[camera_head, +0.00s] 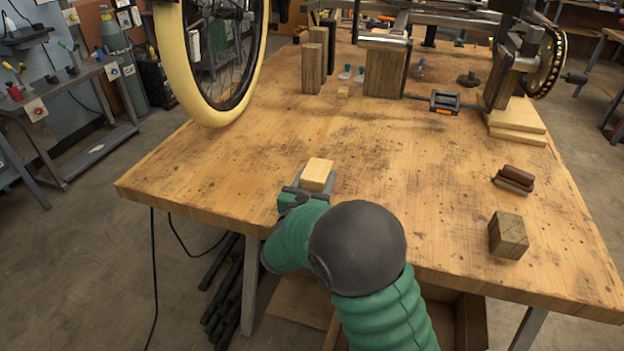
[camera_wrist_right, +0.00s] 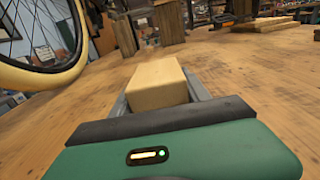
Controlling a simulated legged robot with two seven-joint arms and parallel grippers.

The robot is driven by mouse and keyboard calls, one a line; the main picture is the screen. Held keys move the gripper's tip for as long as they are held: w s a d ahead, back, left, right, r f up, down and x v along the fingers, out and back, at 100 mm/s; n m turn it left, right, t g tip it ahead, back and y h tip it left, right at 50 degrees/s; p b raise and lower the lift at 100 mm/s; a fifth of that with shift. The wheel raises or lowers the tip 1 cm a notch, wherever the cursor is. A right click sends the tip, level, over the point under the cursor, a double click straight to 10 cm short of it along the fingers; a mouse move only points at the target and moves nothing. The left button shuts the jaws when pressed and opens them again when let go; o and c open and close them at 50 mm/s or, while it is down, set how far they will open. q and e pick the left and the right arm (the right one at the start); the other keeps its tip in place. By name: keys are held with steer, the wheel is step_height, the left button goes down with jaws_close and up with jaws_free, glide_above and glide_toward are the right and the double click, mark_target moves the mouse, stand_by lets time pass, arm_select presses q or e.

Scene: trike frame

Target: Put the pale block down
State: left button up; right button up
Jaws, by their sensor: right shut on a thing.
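The pale block (camera_head: 318,171) is between the fingers of my right gripper (camera_head: 316,182), near the front left part of the wooden table (camera_head: 240,165). In the right wrist view the pale block (camera_wrist_right: 158,82) lies lengthwise between the two grey fingers (camera_wrist_right: 160,97), which are shut on it. The block is just above or on the table top; I cannot tell whether it touches. Its near end is partly hidden by the gripper body. My left gripper is not in view.
A wheel with a cream tyre (camera_head: 190,85) stands at the back left. Upright wooden blocks (camera_head: 314,67) and the trike frame are at the back. A darker wooden block (camera_head: 508,235) and a brown brush-like thing (camera_head: 514,178) lie at the right. The table's middle is clear.

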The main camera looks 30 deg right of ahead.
steer(key=shift+s+a+r, duration=0.2)
steer(key=shift+s+r, duration=0.05)
steer(key=shift+r, duration=0.25)
steer(key=shift+s+d+r, duration=0.1)
steer(key=shift+s, duration=0.15)
steer(key=shift+w+d+f+b, duration=0.25)
steer(key=shift+d+f+b, duration=0.25)
steer(key=shift+f, duration=0.4)
steer(key=shift+s+a, duration=0.15)
steer(key=o, duration=1.5)
steer(key=shift+a, duration=0.2)
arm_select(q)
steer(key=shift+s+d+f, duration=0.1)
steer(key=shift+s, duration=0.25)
arm_select(e)
steer(key=shift+o, duration=0.8)
steer(key=shift+d, duration=0.1)
steer(key=shift+r, duration=0.1)
